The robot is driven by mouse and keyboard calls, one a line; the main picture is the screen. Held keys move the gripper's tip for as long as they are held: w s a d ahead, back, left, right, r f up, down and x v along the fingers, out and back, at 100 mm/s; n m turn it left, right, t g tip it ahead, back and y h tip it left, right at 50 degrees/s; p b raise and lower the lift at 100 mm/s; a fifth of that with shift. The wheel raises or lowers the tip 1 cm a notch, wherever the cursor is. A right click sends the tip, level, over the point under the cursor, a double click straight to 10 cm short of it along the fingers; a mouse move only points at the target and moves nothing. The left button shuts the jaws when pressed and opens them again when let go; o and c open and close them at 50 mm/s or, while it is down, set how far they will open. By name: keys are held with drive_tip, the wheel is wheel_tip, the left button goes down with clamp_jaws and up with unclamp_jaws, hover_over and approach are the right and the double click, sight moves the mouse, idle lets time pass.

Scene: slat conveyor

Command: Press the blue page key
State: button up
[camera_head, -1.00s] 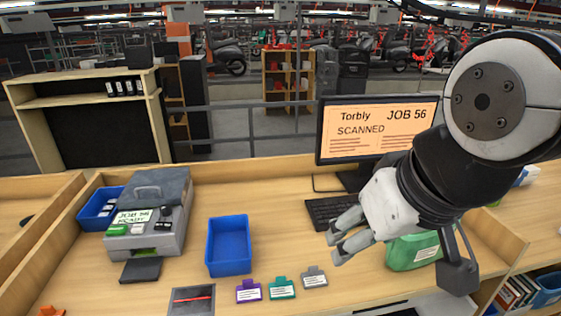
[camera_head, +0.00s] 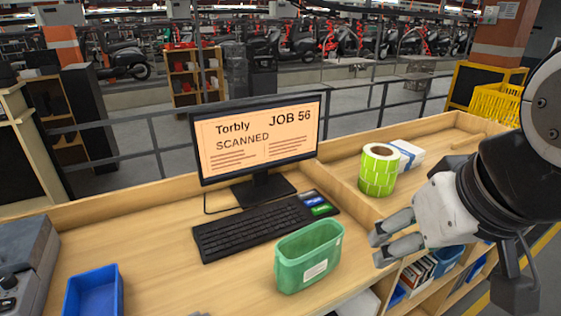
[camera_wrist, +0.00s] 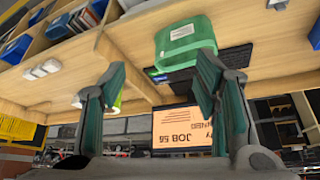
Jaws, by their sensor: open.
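The blue page key (camera_head: 314,199) is at the right end of the black keyboard (camera_head: 250,229), just behind a green key (camera_head: 321,210). The keyboard lies on the desk in front of a monitor (camera_head: 262,142) reading "Torbly JOB 56 SCANNED". My gripper (camera_head: 381,247) is open and empty, to the right of the keyboard and the green bin. In the wrist view my gripper (camera_wrist: 160,85) shows two spread fingers. The blue key (camera_wrist: 160,79) shows small there, beside the green bin, and the green key is mostly hidden.
A green bin (camera_head: 308,256) stands in front of the keyboard's right end, between it and my gripper. A green label roll (camera_head: 378,170) and white box (camera_head: 409,154) are on the right desk section. A blue bin (camera_head: 94,293) is at the lower left.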

clamp_jaws()
idle(1.3)
